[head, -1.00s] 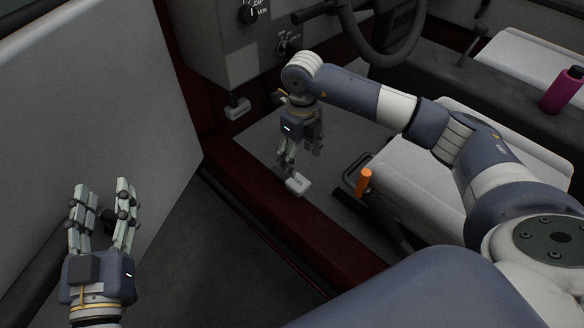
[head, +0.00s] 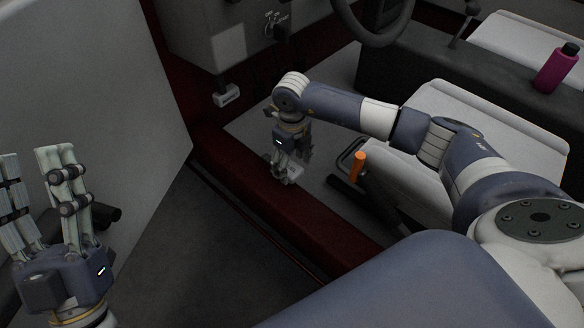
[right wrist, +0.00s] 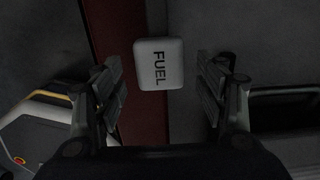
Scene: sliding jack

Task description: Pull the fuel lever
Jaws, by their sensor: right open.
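The fuel lever (right wrist: 159,63) is a small white block marked FUEL, low on the car floor beside the red door sill. In the right wrist view it lies between the two fingers of my right gripper (right wrist: 163,95), with a gap on each side. In the head view my right gripper (head: 286,177) points down over the lever and hides most of it. My right gripper is open and empty. My left gripper (head: 50,205) is at the lower left, fingers up and apart, empty and far from the lever.
An orange-handled lever (head: 357,167) stands beside the light seat (head: 440,150), right of my right gripper. Another white labelled handle (head: 227,95) hangs under the dashboard. The red sill (head: 240,185) runs below, and the open door (head: 90,110) is at the left. A magenta bottle (head: 556,68) stands farther right.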

